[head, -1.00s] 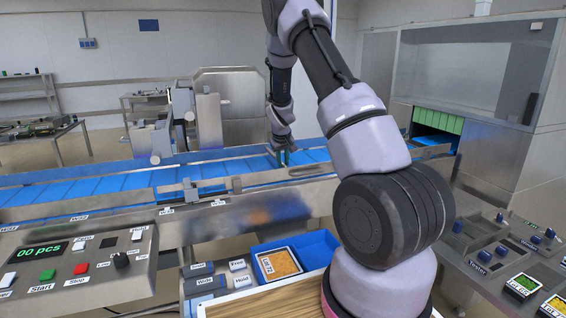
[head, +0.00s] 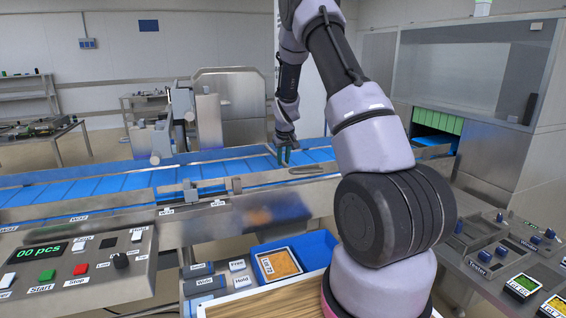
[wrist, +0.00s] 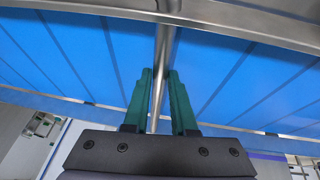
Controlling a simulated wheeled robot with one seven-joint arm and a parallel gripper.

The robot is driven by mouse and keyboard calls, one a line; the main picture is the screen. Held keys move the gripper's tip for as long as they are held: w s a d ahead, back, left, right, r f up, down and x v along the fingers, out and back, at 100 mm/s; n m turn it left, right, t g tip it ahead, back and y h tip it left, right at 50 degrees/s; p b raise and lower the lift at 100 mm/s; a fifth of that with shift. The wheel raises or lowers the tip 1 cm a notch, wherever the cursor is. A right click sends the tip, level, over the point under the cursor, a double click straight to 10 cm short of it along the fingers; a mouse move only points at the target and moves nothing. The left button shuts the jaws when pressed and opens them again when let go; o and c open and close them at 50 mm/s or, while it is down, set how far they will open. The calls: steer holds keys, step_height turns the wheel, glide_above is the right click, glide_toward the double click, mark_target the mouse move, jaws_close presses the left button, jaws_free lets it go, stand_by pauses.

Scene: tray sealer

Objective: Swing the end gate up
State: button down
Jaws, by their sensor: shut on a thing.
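My gripper (head: 285,158) is low over the far part of the blue conveyor belt (head: 110,187). In the wrist view its two green fingers (wrist: 160,74) stand on either side of a thin metal bar (wrist: 164,45) and are shut on it. This bar seems to be the end gate. It runs across the blue belt from the metal side rail (wrist: 240,18). In the head view the bar is too small and too covered by my gripper to make out clearly.
A steel machine head (head: 192,118) stands over the belt at left. A glazed cabinet (head: 465,80) is at the belt's right end. Control panels (head: 75,265) and a blue bin (head: 315,250) with a labelled tray (head: 279,264) are in front. Space above the belt is mostly clear.

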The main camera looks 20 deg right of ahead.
steer(key=d+r+m+y, duration=0.2)
steer(key=d+r+y, duration=0.6)
steer(key=r+y, duration=0.15)
steer(key=d+m+t+y, duration=0.2)
steer(key=d+y, duration=0.4)
steer(key=d, duration=0.3)
steer(key=shift+d+f+y, duration=0.25)
steer(key=shift+f+y, duration=0.1)
steer(key=shift+f, duration=0.05)
steer(key=shift+s+f, duration=0.15)
stand_by(0.3)
steer(key=c, duration=0.7)
jaws_free()
steer(key=shift+c, duration=0.2)
